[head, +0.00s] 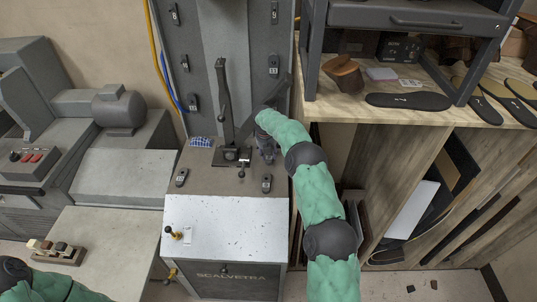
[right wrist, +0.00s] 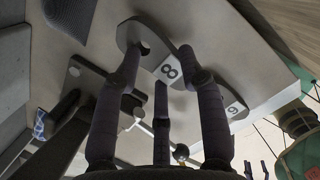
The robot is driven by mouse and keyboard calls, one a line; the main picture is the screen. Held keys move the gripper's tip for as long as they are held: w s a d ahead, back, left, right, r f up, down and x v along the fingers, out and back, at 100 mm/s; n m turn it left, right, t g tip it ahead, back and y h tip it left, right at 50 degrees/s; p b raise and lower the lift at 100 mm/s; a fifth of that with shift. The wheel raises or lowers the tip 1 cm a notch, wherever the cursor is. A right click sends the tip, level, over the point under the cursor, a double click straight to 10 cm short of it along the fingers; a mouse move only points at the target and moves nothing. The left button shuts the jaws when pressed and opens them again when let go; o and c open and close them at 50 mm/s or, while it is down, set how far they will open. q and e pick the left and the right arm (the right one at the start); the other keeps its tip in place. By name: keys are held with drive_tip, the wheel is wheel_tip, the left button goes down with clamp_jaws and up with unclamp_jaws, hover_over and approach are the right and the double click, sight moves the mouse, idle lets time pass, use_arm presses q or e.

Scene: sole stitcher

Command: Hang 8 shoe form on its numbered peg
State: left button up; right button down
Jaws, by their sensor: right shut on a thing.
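The 8 shoe form (right wrist: 168,70) is a flat grey sole shape with a white label marked 8, seen in the right wrist view. My right gripper (right wrist: 163,52) is shut on it, with fingers on both sides. In the head view my right gripper (head: 266,150) is low over the back right of the machine's deck, and the 8 form cannot be made out there. Several numbered dark forms hang on the grey upright panel, among them one at upper right (head: 273,66) and one at left (head: 185,63).
A second labelled form (right wrist: 235,107) lies close beside the 8 form; in the head view a form (head: 267,183) lies on the deck. A black lever (head: 222,105) stands left of my right gripper. A wooden shelf (head: 345,105) with soles is at right.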

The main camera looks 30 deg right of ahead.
drive_tip(key=shift+r, duration=0.2)
drive_tip(key=s+a+r+p, duration=0.2)
drive_tip(key=s+r+p, duration=0.2)
drive_tip(key=r, duration=0.1)
drive_tip(key=shift+a+r, duration=0.3)
drive_tip(key=shift+r, duration=0.1)
idle(0.8)
drive_tip(key=shift+s, duration=0.1)
idle(1.2)
